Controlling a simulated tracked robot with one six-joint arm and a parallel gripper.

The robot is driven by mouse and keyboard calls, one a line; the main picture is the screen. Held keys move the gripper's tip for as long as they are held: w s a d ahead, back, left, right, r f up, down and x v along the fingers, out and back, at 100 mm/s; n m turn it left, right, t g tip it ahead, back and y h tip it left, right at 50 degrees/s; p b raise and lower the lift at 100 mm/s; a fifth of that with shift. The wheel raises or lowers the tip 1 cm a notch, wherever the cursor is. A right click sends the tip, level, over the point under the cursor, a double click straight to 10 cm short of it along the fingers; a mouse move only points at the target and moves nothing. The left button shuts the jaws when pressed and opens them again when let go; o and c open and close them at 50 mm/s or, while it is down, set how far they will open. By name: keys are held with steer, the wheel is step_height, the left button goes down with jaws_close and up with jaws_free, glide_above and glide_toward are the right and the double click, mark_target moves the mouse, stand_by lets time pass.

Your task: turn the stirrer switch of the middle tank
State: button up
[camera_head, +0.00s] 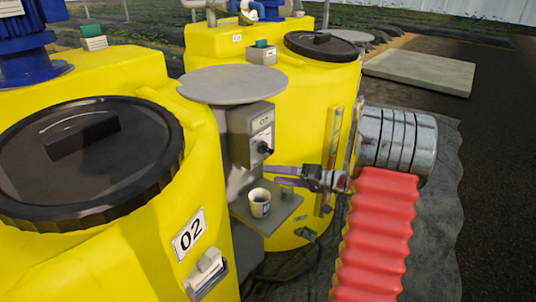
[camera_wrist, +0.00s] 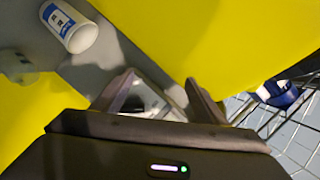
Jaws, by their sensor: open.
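A grey switch box (camera_head: 249,136) with a black rotary knob (camera_head: 264,148) is mounted under a round grey plate between two yellow tanks. The near tank (camera_head: 125,262) carries a plate reading 02. The other yellow tank (camera_head: 300,105) stands behind it. I cannot tell for sure which tank this switch belongs to. My gripper (camera_head: 276,174) is open and empty, below and right of the knob, apart from it, with its fingers pointing left. In the wrist view, my open fingers (camera_wrist: 160,85) show near the middle, and the knob is not recognisable there.
A vertical sight gauge (camera_head: 330,155) on the rear tank is close to my wrist. Open floor lies to the right.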

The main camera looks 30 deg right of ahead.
mark_target(266, 149)
steer(key=d+t+h, duration=0.2)
steer(key=d+t, duration=0.1)
steer(key=d, duration=0.6)
steer(key=shift+w+d+f+t+h, duration=0.25)
steer(key=shift+d+f+t+h, duration=0.1)
steer(key=shift+f+t+h, duration=0.05)
steer(key=shift+w+a, duration=0.1)
steer(key=x, duration=1.3)
steer(key=shift+w+a, duration=0.1)
steer(key=shift+w, duration=0.15)
steer(key=shift+c, duration=0.2)
